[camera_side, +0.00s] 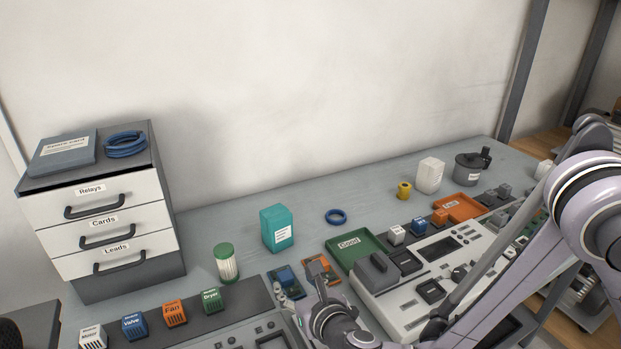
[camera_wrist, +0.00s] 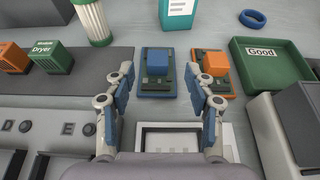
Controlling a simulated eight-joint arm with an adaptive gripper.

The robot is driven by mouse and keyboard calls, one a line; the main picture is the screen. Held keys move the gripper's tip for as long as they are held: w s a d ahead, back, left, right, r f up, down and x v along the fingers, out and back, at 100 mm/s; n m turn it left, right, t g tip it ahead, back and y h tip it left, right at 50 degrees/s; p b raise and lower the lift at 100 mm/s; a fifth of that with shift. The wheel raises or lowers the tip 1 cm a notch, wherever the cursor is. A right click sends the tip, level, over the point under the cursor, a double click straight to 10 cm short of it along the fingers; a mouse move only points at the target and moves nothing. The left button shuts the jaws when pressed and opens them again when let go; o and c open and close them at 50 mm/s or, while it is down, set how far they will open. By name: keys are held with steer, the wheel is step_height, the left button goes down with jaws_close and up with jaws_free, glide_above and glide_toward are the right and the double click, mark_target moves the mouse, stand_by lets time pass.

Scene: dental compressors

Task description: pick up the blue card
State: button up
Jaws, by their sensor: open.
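The blue card (camera_wrist: 144,87) lies flat on the grey bench in the wrist view, a blue-edged board with dark parts and a blue block on it. In the side view the blue card (camera_side: 285,277) is partly hidden behind my gripper. My gripper (camera_wrist: 160,76) is open and empty in the wrist view, with one fingertip to the left of the card and one to its right. In the side view my gripper (camera_side: 318,280) is at the near side of the cards. I cannot tell its exact height above the bench.
An orange card (camera_wrist: 226,87) lies just right of the blue card, close to my right finger. A green "Good" tray (camera_wrist: 243,66) is further right. A strip with labelled blocks such as the green Dryer block (camera_wrist: 52,58) is left. Grey consoles (camera_side: 432,262) stand near.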

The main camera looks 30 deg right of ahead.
mark_target(285, 276)
steer(key=shift+x, duration=3.25)
steer(key=shift+a+f, duration=0.1)
steer(key=shift+a, duration=0.05)
jaws_close()
